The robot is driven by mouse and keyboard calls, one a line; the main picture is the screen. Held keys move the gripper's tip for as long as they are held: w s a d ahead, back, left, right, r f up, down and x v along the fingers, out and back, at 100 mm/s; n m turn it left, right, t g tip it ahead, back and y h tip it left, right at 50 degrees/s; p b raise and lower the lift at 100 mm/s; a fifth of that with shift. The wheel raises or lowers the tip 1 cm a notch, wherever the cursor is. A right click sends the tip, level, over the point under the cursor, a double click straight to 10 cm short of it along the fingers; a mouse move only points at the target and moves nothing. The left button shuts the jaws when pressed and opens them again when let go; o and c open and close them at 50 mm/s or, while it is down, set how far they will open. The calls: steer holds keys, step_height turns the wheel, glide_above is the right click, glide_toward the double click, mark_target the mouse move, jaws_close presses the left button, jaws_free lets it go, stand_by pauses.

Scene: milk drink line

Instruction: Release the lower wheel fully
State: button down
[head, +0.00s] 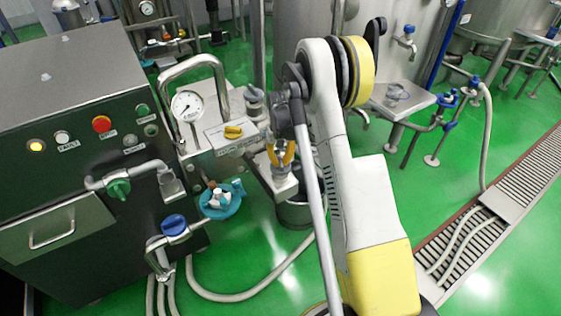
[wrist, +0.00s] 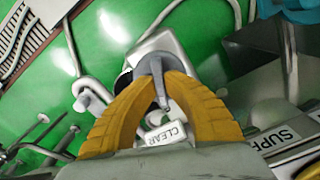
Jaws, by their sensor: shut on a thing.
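My gripper (head: 281,155) reaches down over a metal block at the right side of the pipework beside the dark machine. In the wrist view, its two yellow fingers (wrist: 158,84) are shut on a small grey wheel (wrist: 154,64), with one finger on each side. I take this as the lower wheel. In the head view the wheel is hidden by the gripper and my arm.
A dark bucket (head: 295,216) stands below. Hoses lie on the green floor (head: 255,262).

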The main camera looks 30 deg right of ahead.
mark_target(281, 160)
steer(key=shift+n, duration=2.1)
steer(key=c, duration=1.5)
jaws_free()
steer(key=shift+r, duration=0.1)
step_height(281, 160, up, 12)
steer(key=shift+f, duration=0.1)
